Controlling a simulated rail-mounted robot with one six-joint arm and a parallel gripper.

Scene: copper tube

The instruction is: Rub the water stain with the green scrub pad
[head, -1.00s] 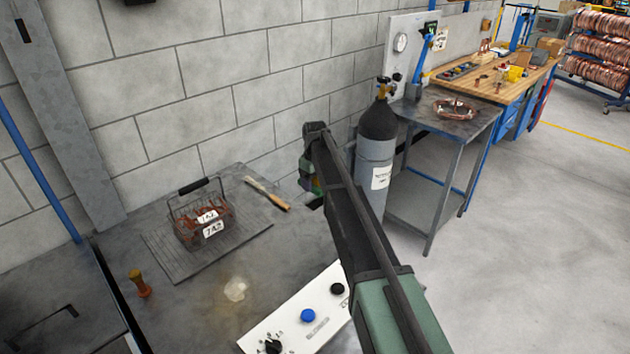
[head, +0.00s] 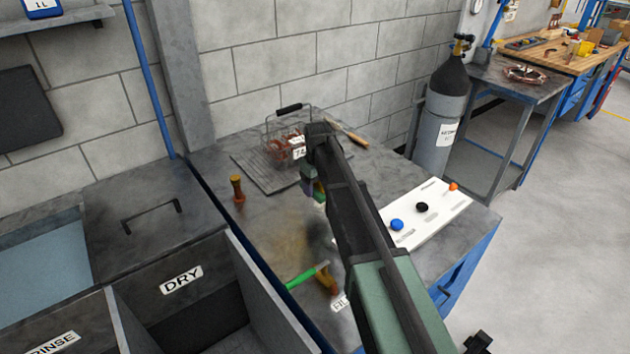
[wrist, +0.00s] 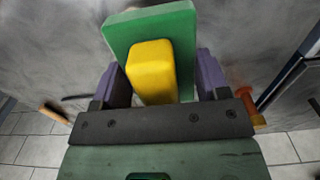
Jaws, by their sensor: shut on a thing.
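My gripper (head: 316,188) is shut on the green scrub pad, which shows in the wrist view as a green slab (wrist: 183,25) with a yellow block grip (wrist: 152,70) between purple fingers. In the head view the pad is mostly hidden by my arm. It seems to hang above the grey bench top, with a dark shadow just below it. A faint brownish patch (head: 287,242) lies on the bench to the lower left of the gripper. The pale water stain is not clear now; my arm and the shadow cover that area.
A wire basket (head: 272,138) of copper parts stands on a ribbed mat (head: 256,172) behind the gripper. A white control panel (head: 440,205) is right. The DRY bin (head: 182,280) is front left.

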